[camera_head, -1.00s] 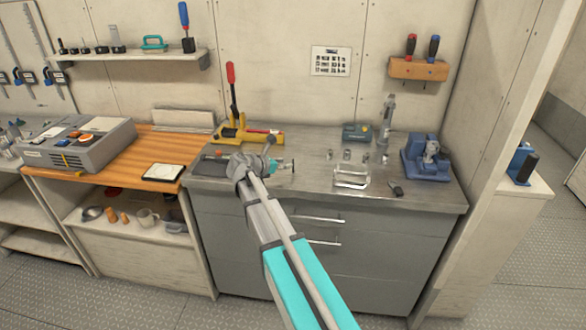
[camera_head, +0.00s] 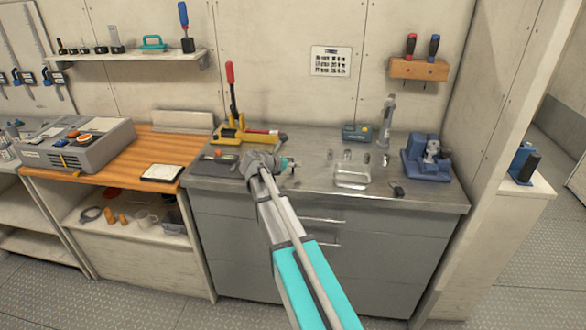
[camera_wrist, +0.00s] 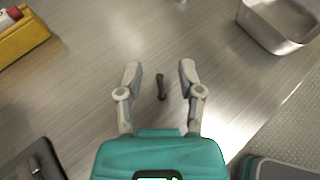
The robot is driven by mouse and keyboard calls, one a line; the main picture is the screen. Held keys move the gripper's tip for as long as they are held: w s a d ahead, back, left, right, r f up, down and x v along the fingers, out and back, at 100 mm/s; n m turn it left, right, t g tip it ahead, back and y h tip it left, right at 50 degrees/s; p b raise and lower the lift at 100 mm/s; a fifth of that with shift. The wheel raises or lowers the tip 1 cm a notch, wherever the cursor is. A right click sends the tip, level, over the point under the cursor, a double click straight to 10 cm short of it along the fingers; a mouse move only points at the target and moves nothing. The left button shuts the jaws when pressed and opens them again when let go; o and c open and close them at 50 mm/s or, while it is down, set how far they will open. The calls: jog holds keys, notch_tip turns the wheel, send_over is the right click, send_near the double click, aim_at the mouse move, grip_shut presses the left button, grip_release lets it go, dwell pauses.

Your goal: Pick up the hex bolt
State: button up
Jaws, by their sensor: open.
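The hex bolt (camera_wrist: 161,87) is a small dark piece lying on the steel worktop in the wrist view. It lies between the two fingers of my gripper (camera_wrist: 159,78) as seen from above, with clear space on both sides. My gripper is open and empty, and its fingers do not touch the bolt. How high the fingertips are above the worktop is hard to tell. In the head view my gripper (camera_head: 290,170) is over the left-middle part of the steel worktop (camera_head: 320,178), and I cannot make out the bolt there.
A metal tray (camera_wrist: 268,30) stands at the upper right of the wrist view, also in the head view (camera_head: 352,183). A yellow tool (camera_head: 240,132) stands behind my gripper. A blue vise (camera_head: 425,160) is at the right. A dark flat item (camera_wrist: 35,160) lies lower left.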

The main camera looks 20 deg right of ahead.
grip_shut()
jog(key=shift+r, duration=0.15)
dwell(0.5)
jog(key=shift+r+p, duration=0.95)
jog(key=shift+p, duration=0.2)
jog(key=s+a+r+p, duration=0.3)
jog(key=s+r+p, duration=0.7)
jog(key=s, duration=0.3)
jog(key=shift+s+a+r+p, duration=0.25)
jog(key=shift+r+p, duration=0.1)
jog(key=shift+r, duration=0.05)
